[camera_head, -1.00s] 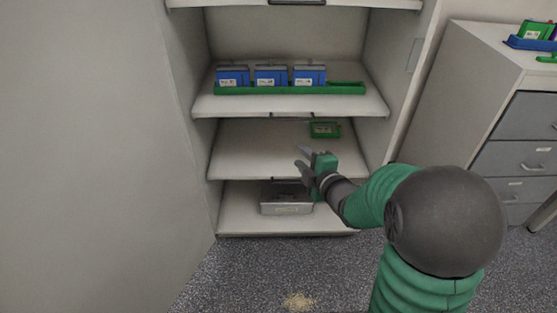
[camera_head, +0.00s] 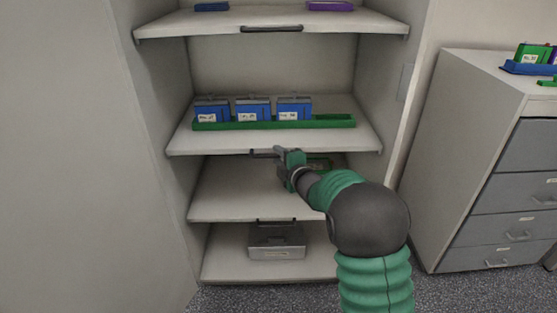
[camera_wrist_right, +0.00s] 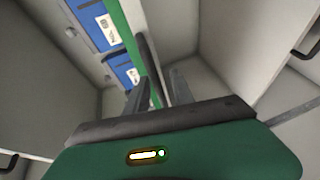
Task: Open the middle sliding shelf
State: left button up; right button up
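The shelf with blue battery packs (camera_head: 365,140) is in the middle of the cabinet in the head view. Its dark bar handle (camera_head: 262,153) is on its front edge, partly covered by my right gripper (camera_head: 283,154). In the right wrist view, the handle (camera_wrist_right: 147,62) runs between the two spread fingers of the right gripper (camera_wrist_right: 158,92). The fingers look open and not pressed on the bar; whether they touch it I cannot tell. My left gripper is in neither view.
Several blue packs (camera_head: 253,109) stand in a green tray (camera_head: 275,122) on this shelf. An upper shelf (camera_head: 200,25) with its own handle is above. A lower shelf (camera_head: 225,200) and a grey metal box (camera_head: 277,243) are below. A drawer cabinet (camera_head: 470,140) stands right.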

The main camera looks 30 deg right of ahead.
jog(key=shift+w+a+r, duration=0.1)
jog(key=shift+w+a, duration=0.15)
jog(key=shift+a, duration=0.25)
jog(key=shift+w+a+r, duration=0.1)
jog(key=shift+w+a, duration=0.15)
jog(key=shift+a, duration=0.25)
jog(key=shift+s+d+f, duration=0.15)
jog(key=shift+d+f, duration=0.05)
jog(key=shift+d, duration=0.4)
grip_shut()
jog(key=shift+a, duration=0.1)
jog(key=shift+a+f, duration=0.1)
jog(key=shift+a, duration=0.15)
